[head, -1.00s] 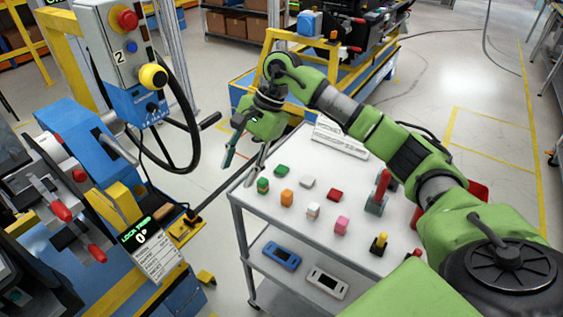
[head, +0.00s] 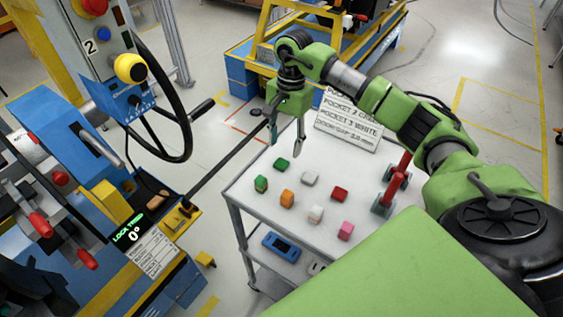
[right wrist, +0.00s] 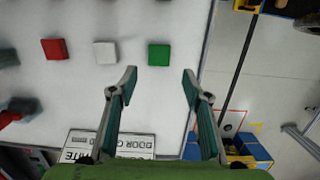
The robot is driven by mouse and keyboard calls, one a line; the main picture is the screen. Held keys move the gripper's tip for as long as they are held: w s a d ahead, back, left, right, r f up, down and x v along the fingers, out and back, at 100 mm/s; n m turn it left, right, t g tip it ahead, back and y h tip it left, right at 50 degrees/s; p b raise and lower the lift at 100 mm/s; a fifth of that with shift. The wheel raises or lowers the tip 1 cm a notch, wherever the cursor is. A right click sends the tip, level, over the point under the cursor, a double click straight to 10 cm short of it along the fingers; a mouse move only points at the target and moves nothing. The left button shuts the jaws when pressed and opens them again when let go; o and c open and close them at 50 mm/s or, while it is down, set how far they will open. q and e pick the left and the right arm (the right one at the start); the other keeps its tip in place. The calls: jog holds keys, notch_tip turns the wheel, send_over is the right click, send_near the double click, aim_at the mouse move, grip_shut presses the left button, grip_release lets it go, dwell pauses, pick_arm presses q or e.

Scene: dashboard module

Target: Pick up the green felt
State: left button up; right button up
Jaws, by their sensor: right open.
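The green felt (head: 281,164) is a small green piece lying on the white cart top (head: 235,192), at the left end of the back row. It also shows in the right wrist view (right wrist: 159,54), just beyond the gap between my fingertips. My right gripper (head: 285,142) is open and empty, pointing down above the cart's back left part, close to the green felt and apart from it. In the right wrist view its fingers (right wrist: 159,78) are spread wide. My left gripper is not in view.
A white piece (head: 310,178) and a red piece (head: 339,194) continue the back row. Green (head: 261,184), orange (head: 287,199), white (head: 316,214) and pink (head: 345,231) blocks stand in front. A printed sign (head: 348,125) is at the back edge, a red-handled tool (head: 397,178) at right.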

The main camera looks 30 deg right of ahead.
aim_at(282, 163)
jog(key=shift+s+a+f+p, duration=0.4)
jog(key=shift+a+f+p, duration=0.25)
jog(key=shift+f+p, duration=0.1)
jog(key=shift+s+a+f+p, duration=0.1)
jog(key=shift+f+p, duration=0.15)
jog(key=shift+f, duration=0.35)
jog(key=shift+s+a+f+p, duration=0.1)
jog(key=shift+f+p, duration=0.1)
jog(key=shift+f, duration=0.35)
jog(key=shift+w+f, duration=0.1)
jog(key=shift+f, duration=0.4)
jog(key=c, duration=0.8)
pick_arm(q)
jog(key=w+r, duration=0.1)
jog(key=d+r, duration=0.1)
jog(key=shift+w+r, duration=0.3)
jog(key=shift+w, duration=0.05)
pick_arm(e)
jog(key=shift+c, duration=0.2)
